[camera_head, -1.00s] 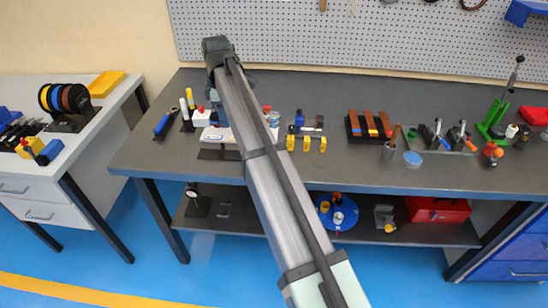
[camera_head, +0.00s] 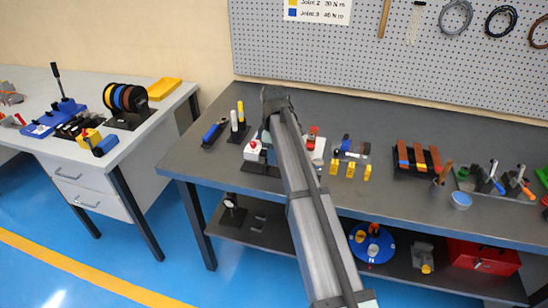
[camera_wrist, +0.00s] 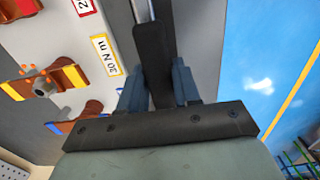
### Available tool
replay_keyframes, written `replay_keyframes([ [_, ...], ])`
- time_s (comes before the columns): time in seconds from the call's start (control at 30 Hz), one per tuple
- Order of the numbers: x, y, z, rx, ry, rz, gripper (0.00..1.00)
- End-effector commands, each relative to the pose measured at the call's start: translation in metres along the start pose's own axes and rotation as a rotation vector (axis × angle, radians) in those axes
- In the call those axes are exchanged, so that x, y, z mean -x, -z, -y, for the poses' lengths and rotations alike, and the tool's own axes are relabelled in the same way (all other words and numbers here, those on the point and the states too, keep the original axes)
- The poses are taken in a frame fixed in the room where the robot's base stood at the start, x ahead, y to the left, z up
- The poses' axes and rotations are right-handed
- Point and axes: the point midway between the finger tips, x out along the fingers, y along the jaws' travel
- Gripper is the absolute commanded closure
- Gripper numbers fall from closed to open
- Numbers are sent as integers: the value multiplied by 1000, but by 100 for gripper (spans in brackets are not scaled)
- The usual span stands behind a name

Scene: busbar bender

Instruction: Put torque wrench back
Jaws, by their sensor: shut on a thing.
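In the wrist view, my gripper (camera_wrist: 157,86) has its two blue-grey fingers closed on a dark, elongated tool handle (camera_wrist: 152,55). A thin metal shaft (camera_wrist: 143,10) runs on from the handle to the top edge; this looks like the torque wrench. Its far end is out of view. In the head view, the end of my arm is over the left-middle of the dark bench (camera_head: 350,115), and the gripper and wrench cannot be made out there. I cannot tell which spot is the wrench's holder.
A pale panel (camera_wrist: 85,45) with copper-coloured bars and a yellow "20 N m" label lies beside the wrench. A blue-handled tool (camera_head: 214,131) and upright markers (camera_head: 237,118) stand at the bench's left. Yellow-ended blocks (camera_head: 350,170) sit right of my arm. A pegboard (camera_head: 400,55) stands behind.

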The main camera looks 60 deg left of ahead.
Motion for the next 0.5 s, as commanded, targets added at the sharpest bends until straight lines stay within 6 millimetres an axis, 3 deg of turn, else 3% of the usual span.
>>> replay_keyframes([
  [0.1, -13, 0, 0, 0, 1, 0, 100],
  [0.5, -16, 0, 0, 0, 0, 0, 100],
])
